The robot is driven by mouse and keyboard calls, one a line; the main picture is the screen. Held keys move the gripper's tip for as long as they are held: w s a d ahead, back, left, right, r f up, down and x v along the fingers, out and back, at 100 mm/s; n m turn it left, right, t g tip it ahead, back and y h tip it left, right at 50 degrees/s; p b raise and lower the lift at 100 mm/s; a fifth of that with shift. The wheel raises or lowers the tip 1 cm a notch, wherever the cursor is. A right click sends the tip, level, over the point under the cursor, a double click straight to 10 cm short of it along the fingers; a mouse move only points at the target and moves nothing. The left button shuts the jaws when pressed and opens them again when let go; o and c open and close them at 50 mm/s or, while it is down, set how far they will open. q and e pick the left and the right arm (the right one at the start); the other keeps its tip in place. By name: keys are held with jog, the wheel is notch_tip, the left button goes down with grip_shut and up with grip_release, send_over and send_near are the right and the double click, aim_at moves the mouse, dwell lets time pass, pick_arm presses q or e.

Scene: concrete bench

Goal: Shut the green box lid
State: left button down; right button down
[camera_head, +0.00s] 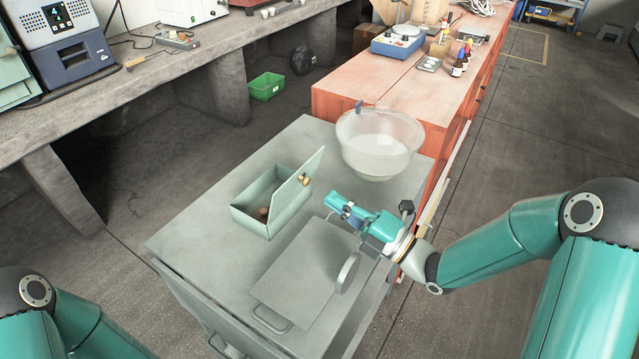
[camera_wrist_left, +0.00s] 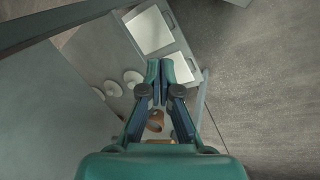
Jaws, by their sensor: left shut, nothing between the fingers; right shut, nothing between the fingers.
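The grey-green box (camera_head: 262,222) stands on the grey bench top, left of centre in the head view. Its lid (camera_head: 297,188) is open, tilted up along the box's right side, with a brass knob (camera_head: 305,181) on its outer face. A small brown thing lies inside the box, partly hidden by the wall. My right gripper (camera_head: 332,201) is shut and empty, to the right of the lid and apart from it, pointing left. My left gripper (camera_wrist_left: 160,68) is shut and empty in the left wrist view; the head view shows only its arm at the lower left.
A translucent bowl (camera_head: 381,135) stands behind my right gripper. A flat grey panel with a handle (camera_head: 300,285) lies in front of the box, with an upright grey disc (camera_head: 348,272) by its right side. The bench top left of the box (camera_head: 195,235) is clear.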

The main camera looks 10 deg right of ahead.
aim_at(300, 188)
jog(key=shift+p+x, duration=0.55)
jog(key=shift+x, duration=1.65)
jog(key=shift+a, duration=0.1)
